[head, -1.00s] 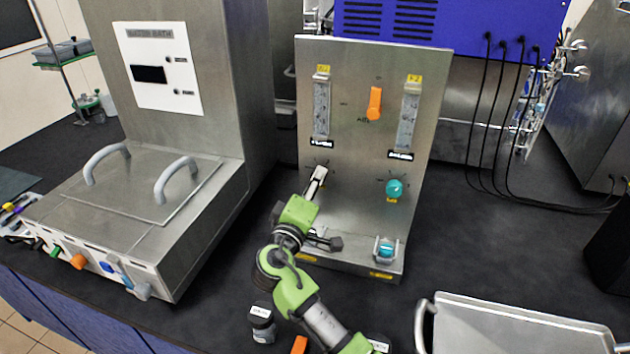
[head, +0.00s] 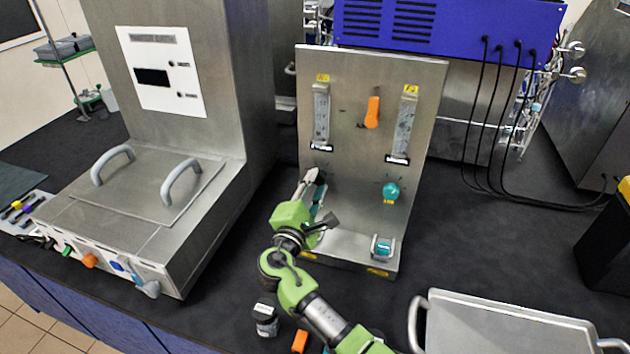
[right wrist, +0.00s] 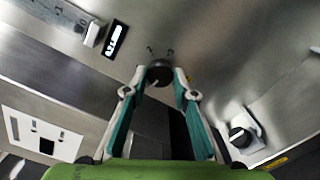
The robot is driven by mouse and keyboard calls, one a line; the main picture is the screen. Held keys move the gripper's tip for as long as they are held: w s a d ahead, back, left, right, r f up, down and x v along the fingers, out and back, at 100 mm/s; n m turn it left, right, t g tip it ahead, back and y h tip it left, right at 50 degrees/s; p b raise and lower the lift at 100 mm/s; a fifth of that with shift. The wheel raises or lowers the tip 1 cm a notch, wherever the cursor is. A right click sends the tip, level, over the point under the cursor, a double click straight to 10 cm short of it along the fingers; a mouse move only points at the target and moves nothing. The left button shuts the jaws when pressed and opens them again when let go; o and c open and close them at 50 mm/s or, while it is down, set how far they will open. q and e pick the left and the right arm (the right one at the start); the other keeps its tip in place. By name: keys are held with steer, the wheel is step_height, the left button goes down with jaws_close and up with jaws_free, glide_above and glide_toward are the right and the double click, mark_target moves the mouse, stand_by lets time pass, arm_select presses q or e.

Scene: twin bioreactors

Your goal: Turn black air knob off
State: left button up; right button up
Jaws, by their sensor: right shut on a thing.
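The black air knob (right wrist: 159,73) is on the upright steel panel (head: 345,200), between the fingertips of my right gripper (right wrist: 160,80) in the right wrist view. The fingers are grey with teal inner faces and close on the knob from both sides. In the head view my right gripper (head: 314,177) reaches the lower left of the panel and hides the knob. I cannot read the knob's setting. My left gripper is not in view.
A second dark knob (right wrist: 240,136) is low on the right in the wrist view. A water bath (head: 165,255) stands left, a metal tray (head: 510,325) front right.

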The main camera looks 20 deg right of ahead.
steer(key=shift+n, duration=0.5)
steer(key=o, duration=1.1)
steer(key=shift+s+a+f, duration=0.1)
steer(key=shift+s+a, duration=0.15)
steer(key=shift+s, duration=0.1)
steer(key=v, duration=1.1)
steer(key=shift+a, duration=0.1)
